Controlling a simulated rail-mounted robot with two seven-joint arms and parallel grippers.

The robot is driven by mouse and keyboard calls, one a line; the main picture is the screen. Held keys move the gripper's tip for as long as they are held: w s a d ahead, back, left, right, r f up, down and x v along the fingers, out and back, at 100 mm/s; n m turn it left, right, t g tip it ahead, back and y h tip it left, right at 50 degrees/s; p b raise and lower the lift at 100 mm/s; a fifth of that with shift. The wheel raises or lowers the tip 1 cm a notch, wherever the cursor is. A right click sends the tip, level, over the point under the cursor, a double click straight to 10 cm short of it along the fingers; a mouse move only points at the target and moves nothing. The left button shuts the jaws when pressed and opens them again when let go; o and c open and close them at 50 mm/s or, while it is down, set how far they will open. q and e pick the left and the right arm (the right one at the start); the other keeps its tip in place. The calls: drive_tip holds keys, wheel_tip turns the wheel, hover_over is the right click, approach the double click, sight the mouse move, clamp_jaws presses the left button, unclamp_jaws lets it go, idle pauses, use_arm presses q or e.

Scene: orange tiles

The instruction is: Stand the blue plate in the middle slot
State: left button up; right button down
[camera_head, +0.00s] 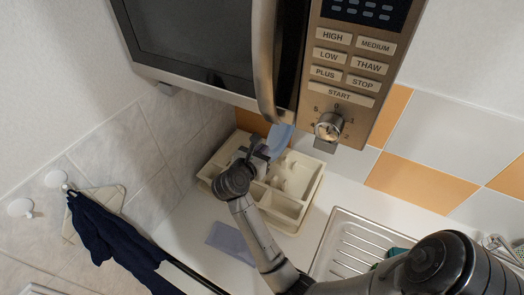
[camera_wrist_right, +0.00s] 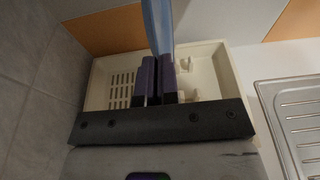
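The blue plate (camera_head: 280,139) is held upright, nearly edge-on, above or at the back part of the cream dish rack (camera_head: 291,226). In the right wrist view the plate (camera_wrist_right: 158,28) rises from between the two purple-black fingers of my right gripper (camera_wrist_right: 157,80), which are shut on its lower part. The rack (camera_wrist_right: 239,75) lies beyond the fingers in that view. In the head view my right gripper (camera_head: 257,152) is over the rack's left-back part. The plate's lower edge and the middle slot are hidden, so I cannot tell whether the plate touches the rack. My left gripper is out of view.
A microwave (camera_head: 190,35) with a metal handle (camera_head: 264,70) hangs close above the rack and plate. A steel sink drainer (camera_head: 345,243) is to the right. A grey-blue cloth (camera_head: 230,243) lies on the counter. A dark towel (camera_head: 105,235) hangs at left.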

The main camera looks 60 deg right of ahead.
drive_tip(key=shift+n+t, duration=0.5)
drive_tip(key=shift+t, duration=0.2)
drive_tip(key=shift+s+a+f+b, duration=0.1)
drive_tip(key=shift+f+b, duration=1.1)
drive_tip(key=shift+f, duration=0.2)
drive_tip(key=shift+s+a+f+b, duration=0.1)
drive_tip(key=shift+f+b, duration=1.05)
drive_tip(key=shift+f, duration=0.25)
drive_tip(key=shift+w+t, duration=0.2)
drive_tip(key=shift+t, duration=0.2)
drive_tip(key=shift+s, duration=0.15)
drive_tip(key=shift+d+n, duration=0.1)
drive_tip(key=shift+n, duration=0.2)
